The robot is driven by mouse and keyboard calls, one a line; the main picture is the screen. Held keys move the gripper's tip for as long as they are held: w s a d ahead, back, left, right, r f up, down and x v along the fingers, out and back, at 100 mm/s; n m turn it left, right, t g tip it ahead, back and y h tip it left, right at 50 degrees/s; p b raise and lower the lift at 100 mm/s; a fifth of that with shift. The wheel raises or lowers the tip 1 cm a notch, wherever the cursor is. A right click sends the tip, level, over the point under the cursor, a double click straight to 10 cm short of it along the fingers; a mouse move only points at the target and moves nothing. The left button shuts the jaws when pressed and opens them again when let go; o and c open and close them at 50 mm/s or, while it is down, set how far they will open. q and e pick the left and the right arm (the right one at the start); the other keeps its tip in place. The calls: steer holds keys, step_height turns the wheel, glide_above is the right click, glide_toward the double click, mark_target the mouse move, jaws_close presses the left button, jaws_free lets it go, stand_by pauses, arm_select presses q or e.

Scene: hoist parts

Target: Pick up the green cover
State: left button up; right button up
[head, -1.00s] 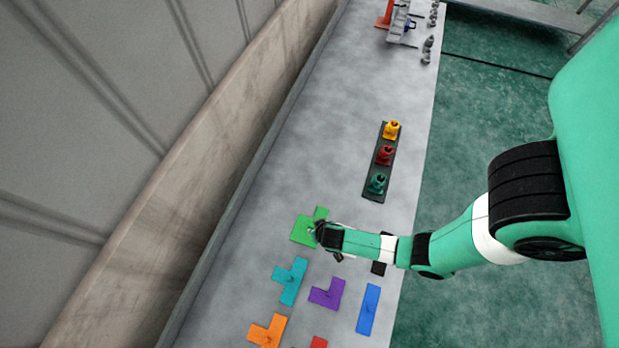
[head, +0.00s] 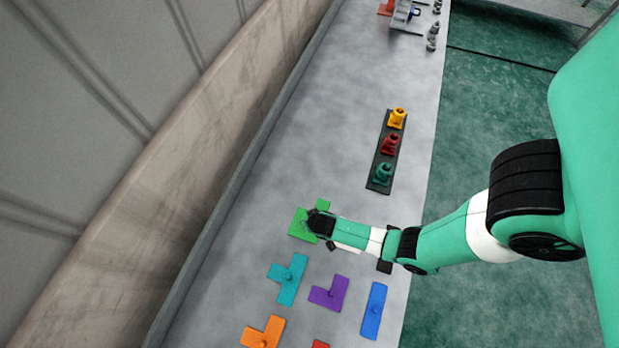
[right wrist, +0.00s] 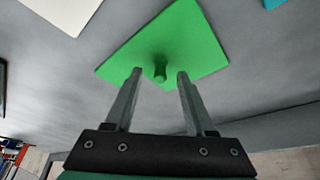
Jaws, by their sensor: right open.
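The green cover (head: 303,226) is a flat bright green plate lying on the grey table, partly hidden by my right gripper in the head view. In the right wrist view the green cover (right wrist: 188,42) has a small upright green knob (right wrist: 160,70). My right gripper (head: 318,223) is over the cover. In the right wrist view its two fingers (right wrist: 159,73) are open, one on each side of the knob, with gaps between. Nothing is held. I cannot tell the exact height of the fingertips above the plate. My left gripper is not in view.
Teal (head: 289,279), purple (head: 329,292), blue (head: 375,311) and orange (head: 263,333) plates lie nearby. A white piece (head: 346,248) is partly under my arm. A dark strip (head: 373,182) holds yellow, red and teal parts. The table left of the cover is clear.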

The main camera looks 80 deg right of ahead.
jaws_close()
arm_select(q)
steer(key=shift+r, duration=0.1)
arm_select(e)
steer(key=shift+r, duration=0.1)
